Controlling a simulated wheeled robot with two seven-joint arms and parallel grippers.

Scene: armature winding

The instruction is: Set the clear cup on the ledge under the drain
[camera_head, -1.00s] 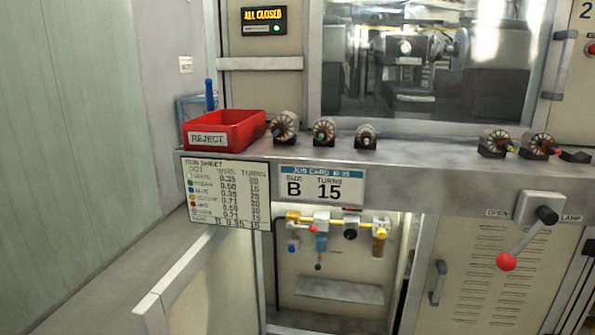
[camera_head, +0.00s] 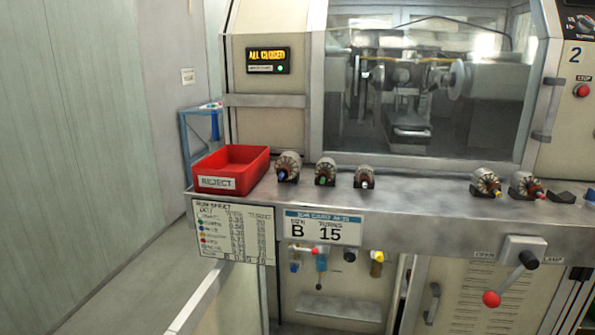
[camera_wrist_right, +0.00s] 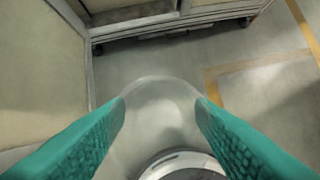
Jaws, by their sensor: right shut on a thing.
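The clear cup (camera_wrist_right: 152,85) shows as a transparent round shape between the teal fingers of my right gripper (camera_wrist_right: 160,104) in the right wrist view. The gripper is shut on it, with the floor visible beyond. The ledge (camera_head: 338,307) is a pale shelf inside the open lower bay in the head view. Above it hang valves and fittings, with a blue fitting (camera_head: 321,263) that has a dark tip pointing down; I cannot tell for sure which part is the drain. Neither gripper shows in the head view, so the cup's distance from the ledge cannot be told.
An open panel (camera_head: 203,303) stands left of the bay. The counter (camera_head: 420,202) above carries a red reject bin (camera_head: 232,172) and several armatures. A red-knobbed lever (camera_head: 492,298) juts out at the right. The wrist view shows floor and cabinet fronts.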

